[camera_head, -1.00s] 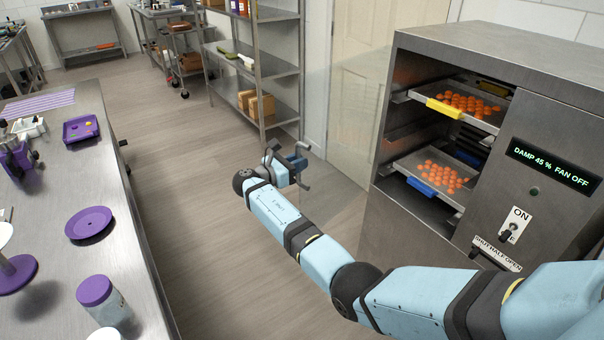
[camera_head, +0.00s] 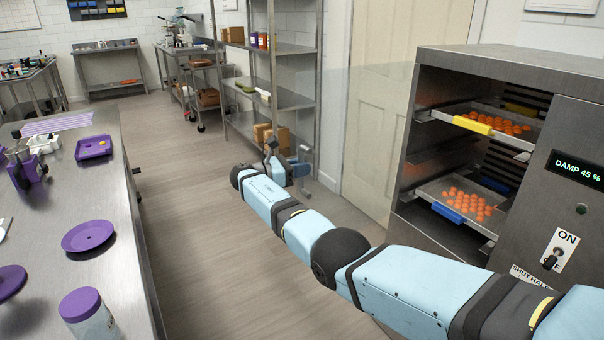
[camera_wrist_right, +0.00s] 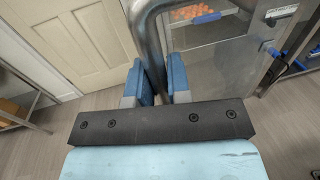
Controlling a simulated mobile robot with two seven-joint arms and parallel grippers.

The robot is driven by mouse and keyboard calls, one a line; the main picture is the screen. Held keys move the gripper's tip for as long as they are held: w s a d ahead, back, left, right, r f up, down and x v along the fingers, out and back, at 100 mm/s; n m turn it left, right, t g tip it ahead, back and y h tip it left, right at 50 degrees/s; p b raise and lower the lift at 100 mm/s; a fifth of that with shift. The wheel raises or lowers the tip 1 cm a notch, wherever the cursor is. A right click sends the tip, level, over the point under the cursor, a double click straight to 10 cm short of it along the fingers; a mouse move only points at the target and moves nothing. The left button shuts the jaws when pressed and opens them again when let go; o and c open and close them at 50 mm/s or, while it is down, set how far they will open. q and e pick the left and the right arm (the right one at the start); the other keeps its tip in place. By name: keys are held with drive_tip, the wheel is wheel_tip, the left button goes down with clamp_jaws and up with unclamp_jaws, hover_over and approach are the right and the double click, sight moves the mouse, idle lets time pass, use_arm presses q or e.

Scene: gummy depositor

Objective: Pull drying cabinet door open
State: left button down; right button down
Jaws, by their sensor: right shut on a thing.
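The drying cabinet (camera_head: 505,62) is a steel box at the right of the head view, its front left side uncovered. Its clear door shows only faintly there, swung out to the left of the opening. In the right wrist view the see-through door (camera_wrist_right: 212,62) stands ahead, with a bent metal handle (camera_wrist_right: 146,35). My right gripper (camera_head: 290,168) is far out in front of the cabinet. In the right wrist view the blue finger pads (camera_wrist_right: 158,80) are shut around the handle bar. My left gripper is not in view.
Inside the cabinet are trays of orange gummies, one with a yellow grip (camera_head: 473,125) and one with a blue grip (camera_head: 449,212). A steel shelf rack (camera_head: 272,95) stands behind my gripper. A bench (camera_head: 105,215) runs along the left. The floor between is clear.

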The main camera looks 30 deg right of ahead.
idle(0.3)
drive_tip(key=c, duration=1.1)
unclamp_jaws()
drive_tip(key=shift+d, duration=0.1)
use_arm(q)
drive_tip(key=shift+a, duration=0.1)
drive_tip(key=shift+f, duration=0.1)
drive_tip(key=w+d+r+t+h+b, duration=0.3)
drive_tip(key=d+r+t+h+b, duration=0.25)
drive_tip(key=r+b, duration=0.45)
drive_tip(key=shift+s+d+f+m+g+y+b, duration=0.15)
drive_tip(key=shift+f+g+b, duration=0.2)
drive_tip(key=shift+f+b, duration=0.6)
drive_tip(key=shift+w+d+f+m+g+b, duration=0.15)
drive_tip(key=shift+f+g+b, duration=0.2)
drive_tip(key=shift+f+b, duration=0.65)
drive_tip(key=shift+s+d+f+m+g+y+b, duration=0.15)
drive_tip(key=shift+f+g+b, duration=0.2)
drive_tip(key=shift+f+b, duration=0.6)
use_arm(e)
drive_tip(key=w+a, duration=0.1)
drive_tip(key=a, duration=1.2)
drive_tip(key=shift+w+a, duration=0.25)
drive_tip(key=shift+a, duration=0.1)
